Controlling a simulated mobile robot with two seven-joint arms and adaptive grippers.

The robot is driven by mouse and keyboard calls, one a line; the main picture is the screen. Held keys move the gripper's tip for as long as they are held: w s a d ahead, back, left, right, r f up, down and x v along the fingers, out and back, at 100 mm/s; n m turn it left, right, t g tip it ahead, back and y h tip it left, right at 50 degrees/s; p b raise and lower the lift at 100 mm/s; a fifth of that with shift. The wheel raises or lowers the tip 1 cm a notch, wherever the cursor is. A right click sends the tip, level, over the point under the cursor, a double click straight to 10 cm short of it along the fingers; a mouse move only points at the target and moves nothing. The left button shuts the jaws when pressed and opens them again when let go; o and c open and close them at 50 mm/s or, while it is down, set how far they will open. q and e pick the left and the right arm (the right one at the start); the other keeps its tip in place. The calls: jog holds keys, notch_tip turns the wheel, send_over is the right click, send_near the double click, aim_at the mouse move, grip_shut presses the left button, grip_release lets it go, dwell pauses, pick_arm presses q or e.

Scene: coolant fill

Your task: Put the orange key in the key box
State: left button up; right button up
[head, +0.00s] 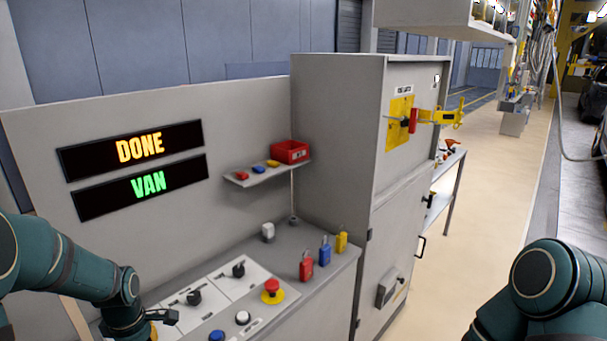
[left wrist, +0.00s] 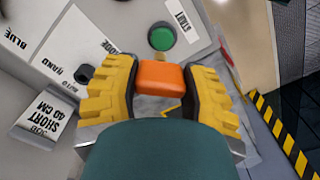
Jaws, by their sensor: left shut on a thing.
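The orange key (left wrist: 160,77) shows as an orange block in the left wrist view. My left gripper (left wrist: 160,90) is shut on it, with a ribbed yellow finger pad on each side. Under it are the white control panel and a green START button (left wrist: 161,39). In the head view the left arm comes in at the lower left and its gripper end is mostly cut off by the bottom edge. A red open box (head: 290,151), which appears to be the key box, stands on the small wall shelf (head: 250,178). My right gripper is out of view.
Several small coloured pieces lie on the shelf beside the red box. Red (head: 307,266), blue (head: 324,252) and yellow (head: 342,241) padlocks stand on the console below, near a red emergency button (head: 271,287). A tall grey cabinet (head: 335,145) borders the shelf on the right.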

pick_arm(q)
jog(key=shift+s+d, duration=0.15)
jog(key=d+f+m, duration=0.1)
jog(key=d+m, duration=0.2)
jog(key=d+f+m+b, duration=0.1)
jog(key=d+f+m, duration=0.1)
jog(key=w+d+f+m+b, duration=0.1)
jog(key=d+m, duration=0.2)
jog(key=shift+d+f+m, duration=0.3)
jog(key=shift+f, duration=0.05)
jog(key=d+f+m+b, duration=0.1)
jog(key=d+f+m, duration=0.2)
jog(key=d+m, duration=0.7)
jog(key=shift+s+d+f+m+b, duration=0.3)
jog(key=shift+s+d+f+b, duration=0.1)
jog(key=shift+s, duration=0.05)
